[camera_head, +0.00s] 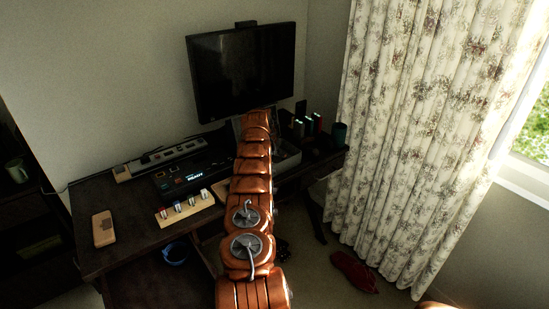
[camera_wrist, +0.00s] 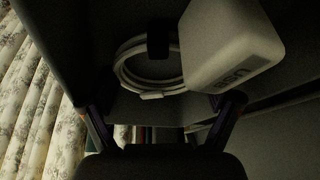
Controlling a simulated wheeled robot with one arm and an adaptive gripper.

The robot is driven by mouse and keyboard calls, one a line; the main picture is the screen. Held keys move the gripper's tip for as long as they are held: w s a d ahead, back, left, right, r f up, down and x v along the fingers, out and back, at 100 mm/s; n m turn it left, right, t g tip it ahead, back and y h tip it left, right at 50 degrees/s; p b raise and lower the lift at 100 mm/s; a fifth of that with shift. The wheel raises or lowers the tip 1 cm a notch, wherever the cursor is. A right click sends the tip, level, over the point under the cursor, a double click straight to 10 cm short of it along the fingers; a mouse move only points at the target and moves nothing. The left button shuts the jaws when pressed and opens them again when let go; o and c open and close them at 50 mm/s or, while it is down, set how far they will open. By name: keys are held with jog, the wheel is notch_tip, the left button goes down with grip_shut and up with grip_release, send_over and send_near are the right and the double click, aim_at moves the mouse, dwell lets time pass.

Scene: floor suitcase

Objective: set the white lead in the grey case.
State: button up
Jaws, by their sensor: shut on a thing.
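The white lead (camera_wrist: 135,82) shows in the wrist view as a coil with a dark strap, beside a white block (camera_wrist: 232,48) with dark lettering. My gripper (camera_wrist: 165,104) has a finger on either side at the lower middle of that view and is shut on the white lead; the exact contact is dim. In the head view my arm reaches over the desk and hides the gripper and the lead. The grey case (camera_head: 289,158) stands on the desk below the monitor, partly hidden behind my arm.
The desk (camera_head: 127,233) also bears a power strip (camera_head: 178,148), a dark device (camera_head: 190,176), a wooden block with small items (camera_head: 184,208) and a tan object (camera_head: 103,228). A monitor (camera_head: 243,70) rises behind. Dark cups (camera_head: 339,133) stand right of the case. A floral curtain (camera_head: 420,130) hangs at right.

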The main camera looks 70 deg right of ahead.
jog(key=shift+f, duration=0.2)
jog(key=o, duration=1)
jog(key=shift+c, duration=0.2)
jog(key=shift+r, duration=0.1)
